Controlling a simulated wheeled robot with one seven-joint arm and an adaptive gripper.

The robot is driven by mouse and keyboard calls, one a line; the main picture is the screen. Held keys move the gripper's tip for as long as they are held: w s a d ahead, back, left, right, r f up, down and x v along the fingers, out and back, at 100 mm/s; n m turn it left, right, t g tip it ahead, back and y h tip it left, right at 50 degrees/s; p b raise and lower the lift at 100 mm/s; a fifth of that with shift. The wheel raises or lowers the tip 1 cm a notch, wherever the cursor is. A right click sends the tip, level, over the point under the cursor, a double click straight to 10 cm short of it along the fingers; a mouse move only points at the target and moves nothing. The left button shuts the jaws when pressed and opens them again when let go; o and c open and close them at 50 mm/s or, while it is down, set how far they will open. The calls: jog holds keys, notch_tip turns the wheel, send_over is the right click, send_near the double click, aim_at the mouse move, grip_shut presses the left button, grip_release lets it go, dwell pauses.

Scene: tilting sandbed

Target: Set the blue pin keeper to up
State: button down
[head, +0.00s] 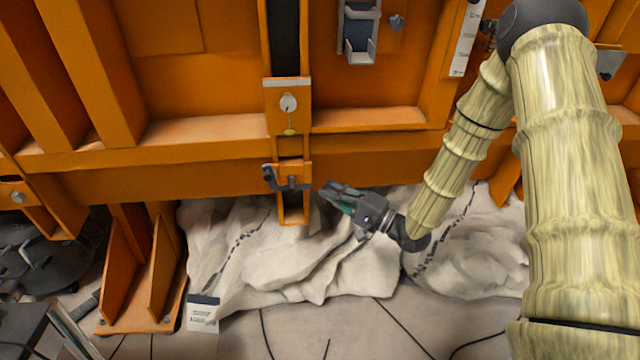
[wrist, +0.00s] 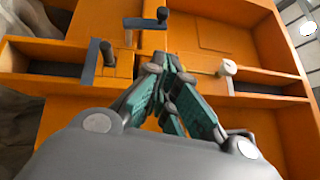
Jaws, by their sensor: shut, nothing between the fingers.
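The blue pin keeper (head: 269,178) is a small dark blue-grey bent piece on the left side of an orange bracket (head: 306,172), low on the upright post. A grey pin (head: 292,182) sticks out beside it. In the wrist view a dark bar with a round knob (wrist: 146,22) and a dark blue-grey peg (wrist: 90,65) show at this bracket; I cannot tell which is the keeper. My gripper (head: 326,191) is just right of the bracket, apart from it. Its fingers (wrist: 167,66) are shut and empty.
A white round knob (head: 288,102) sits on the post above the bracket; it shows right of my fingers in the wrist view (wrist: 228,67). Pale rock-like cloth (head: 330,255) lies below the beam.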

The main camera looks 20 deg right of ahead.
jog(key=w+a+r+n+g+h+p, duration=0.1)
jog(key=a+r+n+g+p, duration=0.3)
jog(key=a+n+g+p, duration=0.25)
jog(key=w+a+r+n+g+p, duration=0.2)
jog(key=a+r+n+g+p, duration=0.1)
jog(key=a+n+g+p, duration=0.3)
jog(key=w+a+r+n+h+p, duration=0.5)
jog(key=r+n+h+p, duration=0.3)
jog(key=n+p, duration=0.25)
notch_tip(320, 180, down, 10)
jog(key=w, duration=0.1)
jog(key=shift+w+d+r+p, duration=0.15)
jog(key=shift+w+r+p, duration=0.1)
jog(key=shift+w+p, duration=0.05)
